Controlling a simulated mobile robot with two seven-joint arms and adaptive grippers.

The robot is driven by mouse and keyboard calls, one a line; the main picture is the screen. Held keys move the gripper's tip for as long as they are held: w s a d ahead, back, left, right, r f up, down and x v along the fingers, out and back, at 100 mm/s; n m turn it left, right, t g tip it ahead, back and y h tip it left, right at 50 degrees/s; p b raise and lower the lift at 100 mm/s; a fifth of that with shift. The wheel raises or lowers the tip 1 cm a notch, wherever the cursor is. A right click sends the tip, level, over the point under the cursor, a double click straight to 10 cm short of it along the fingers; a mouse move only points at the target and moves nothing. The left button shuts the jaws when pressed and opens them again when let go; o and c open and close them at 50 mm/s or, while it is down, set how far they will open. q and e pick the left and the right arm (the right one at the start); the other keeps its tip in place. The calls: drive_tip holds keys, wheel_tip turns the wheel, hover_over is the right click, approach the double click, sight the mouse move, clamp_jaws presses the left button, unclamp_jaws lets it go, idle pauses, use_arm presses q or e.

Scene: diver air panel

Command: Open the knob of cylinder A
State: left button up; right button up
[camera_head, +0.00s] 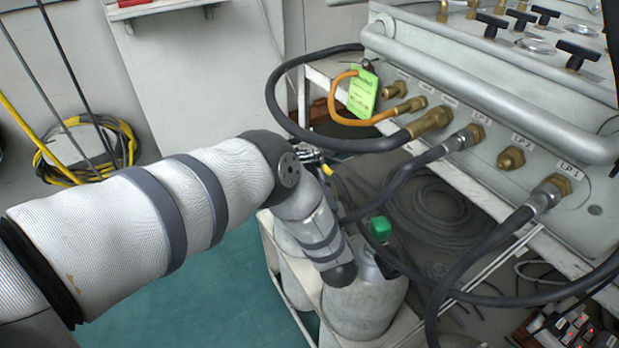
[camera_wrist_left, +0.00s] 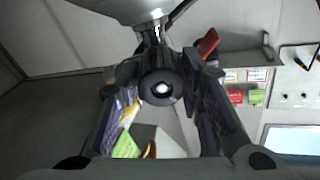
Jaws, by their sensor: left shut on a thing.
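In the left wrist view my left gripper (camera_wrist_left: 163,98) has its two dark fingers on either side of a round black knob (camera_wrist_left: 162,87) with a pale centre. The fingers are shut on it. A grey valve body joins the knob from above. In the head view my left arm comes in from the left and bends downward, hiding the gripper and this knob. A pale grey cylinder (camera_head: 362,305) stands upright in front of the arm's lower end, with a green knob (camera_head: 380,229) near it. No letter on a cylinder is readable. My right gripper is not in view.
The air panel (camera_head: 590,215) with brass fittings and black hoses fills the right side, close to my arm. A green tag (camera_head: 363,93) hangs there on an orange hose. A white cart frame (camera_head: 272,268) surrounds the cylinders. Coiled hoses (camera_head: 435,212) lie behind. The teal floor (camera_head: 200,300) is clear.

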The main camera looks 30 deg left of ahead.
use_arm(q)
drive_tip(key=n, duration=0.3)
drive_tip(key=shift+r+n, duration=0.1)
drive_tip(key=shift+n, duration=0.3)
drive_tip(key=n, duration=0.3)
drive_tip(key=shift+n+p, duration=0.3)
drive_tip(key=shift+n, duration=0.1)
drive_tip(key=n, duration=0.3)
drive_tip(key=shift+n+g, duration=0.4)
drive_tip(key=n+p, duration=0.1)
drive_tip(key=n, duration=0.7)
drive_tip(key=shift+a, duration=0.1)
drive_tip(key=n, duration=0.3)
drive_tip(key=shift+h, duration=0.3)
drive_tip(key=n, duration=0.3)
drive_tip(key=shift+n+p, duration=0.3)
drive_tip(key=shift+p, duration=0.05)
drive_tip(key=shift+s+n, duration=0.1)
drive_tip(key=shift+n, duration=1.7)
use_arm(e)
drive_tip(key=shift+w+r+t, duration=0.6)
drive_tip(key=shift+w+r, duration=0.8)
use_arm(q)
drive_tip(key=shift+h, duration=0.3)
